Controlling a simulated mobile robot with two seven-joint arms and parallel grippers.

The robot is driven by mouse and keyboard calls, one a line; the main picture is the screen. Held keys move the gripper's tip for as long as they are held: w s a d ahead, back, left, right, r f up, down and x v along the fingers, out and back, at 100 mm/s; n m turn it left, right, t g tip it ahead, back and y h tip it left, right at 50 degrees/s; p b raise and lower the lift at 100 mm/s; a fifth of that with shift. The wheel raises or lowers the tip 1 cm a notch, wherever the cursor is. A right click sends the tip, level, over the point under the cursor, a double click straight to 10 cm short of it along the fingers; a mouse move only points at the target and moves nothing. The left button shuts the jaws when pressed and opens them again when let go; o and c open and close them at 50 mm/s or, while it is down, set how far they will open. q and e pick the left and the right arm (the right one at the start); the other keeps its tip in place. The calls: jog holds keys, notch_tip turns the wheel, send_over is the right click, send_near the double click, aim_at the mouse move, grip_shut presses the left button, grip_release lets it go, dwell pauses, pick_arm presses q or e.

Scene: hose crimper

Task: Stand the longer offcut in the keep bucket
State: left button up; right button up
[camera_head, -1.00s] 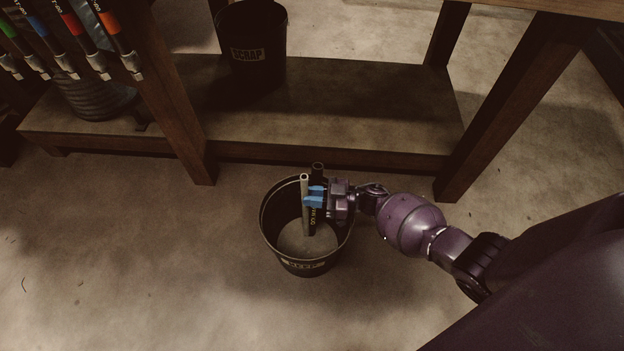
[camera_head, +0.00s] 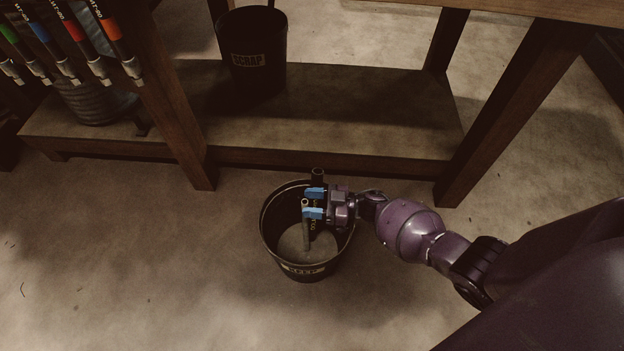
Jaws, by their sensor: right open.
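The black keep bucket (camera_head: 303,270) stands on the floor in front of the bench. Two offcuts are inside its rim: a black one with yellow print (camera_head: 318,176), whose top rises highest, and a paler grey one (camera_head: 306,238), lower and nearer. Both look roughly upright; I cannot tell which is longer. My right gripper (camera_head: 313,203) reaches in from the right over the bucket, its blue fingers spread apart. The fingers cover part of the black offcut. The grey offcut's top is beside the nearer finger; I cannot tell whether they touch. My left gripper is not in view.
A black scrap bucket (camera_head: 252,60) stands on the bench's low shelf (camera_head: 350,115), a dark piece poking above its rim. Bench legs (camera_head: 510,110) flank the shelf. Several colour-banded hoses (camera_head: 85,45) hang at upper left. The floor around the keep bucket is clear.

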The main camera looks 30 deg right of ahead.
pick_arm(q)
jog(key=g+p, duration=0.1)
jog(key=p, duration=0.2)
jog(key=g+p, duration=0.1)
jog(key=p, duration=0.2)
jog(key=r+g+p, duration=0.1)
jog(key=p, duration=0.3)
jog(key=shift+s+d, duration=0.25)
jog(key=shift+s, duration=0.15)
pick_arm(e)
notch_tip(320, 180, up, 20)
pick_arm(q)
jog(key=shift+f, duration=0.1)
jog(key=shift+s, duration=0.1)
